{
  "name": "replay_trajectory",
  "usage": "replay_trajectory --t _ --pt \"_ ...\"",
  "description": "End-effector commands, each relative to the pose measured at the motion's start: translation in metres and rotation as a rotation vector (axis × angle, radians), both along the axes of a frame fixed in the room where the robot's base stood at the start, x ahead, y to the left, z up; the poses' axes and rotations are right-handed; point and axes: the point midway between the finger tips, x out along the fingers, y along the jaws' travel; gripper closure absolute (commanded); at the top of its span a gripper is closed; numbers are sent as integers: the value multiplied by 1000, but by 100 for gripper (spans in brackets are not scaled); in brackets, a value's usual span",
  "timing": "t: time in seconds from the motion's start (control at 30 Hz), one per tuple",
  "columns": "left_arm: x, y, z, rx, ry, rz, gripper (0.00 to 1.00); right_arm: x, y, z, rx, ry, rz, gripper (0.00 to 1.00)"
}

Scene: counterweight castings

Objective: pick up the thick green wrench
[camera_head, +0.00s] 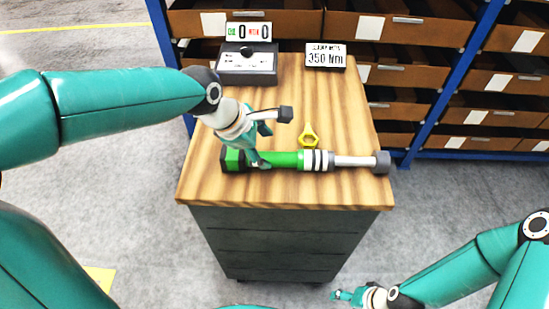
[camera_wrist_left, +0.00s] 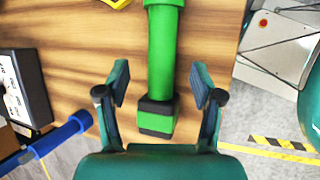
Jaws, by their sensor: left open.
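The thick green wrench (camera_head: 284,159) lies across the wooden bench top in the head view. Its black-and-green end is at the left, white bands are near its middle, and a silver shaft leads to a grey head at the right. My left gripper (camera_head: 263,146) is over the green part, near the left end. In the left wrist view the green wrench (camera_wrist_left: 162,58) runs between the two spread fingers of my left gripper (camera_wrist_left: 160,95), with no clear contact. My right gripper (camera_head: 345,296) is low at the bottom of the head view, away from the bench and too small to judge.
A yellow ring-shaped piece (camera_head: 309,136) lies just behind the wrench. A grey box with a counter (camera_head: 247,64) and a small sign reading 350 (camera_head: 326,56) stand at the bench's back. Blue shelving with brown bins (camera_head: 420,72) stands behind. Bare bench (camera_head: 350,110) shows at the right.

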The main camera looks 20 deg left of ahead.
Motion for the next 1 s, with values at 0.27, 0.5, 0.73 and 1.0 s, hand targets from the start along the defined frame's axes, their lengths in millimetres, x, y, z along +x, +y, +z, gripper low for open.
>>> replay_trajectory --t 0.27,0.5,0.73,1.0 --pt "5 -9 -18 1 3 -3 33 0 0 2 0 0 0 32" --pt "16 -22 -46 1 2 -3 33 0 0 4 0 0 0 32" --pt "19 -24 -51 1 -1 -1 33 0 0 4 0 0 0 32" --pt "19 -23 -52 0 -1 -2 33 0 0 3 0 0 0 32"
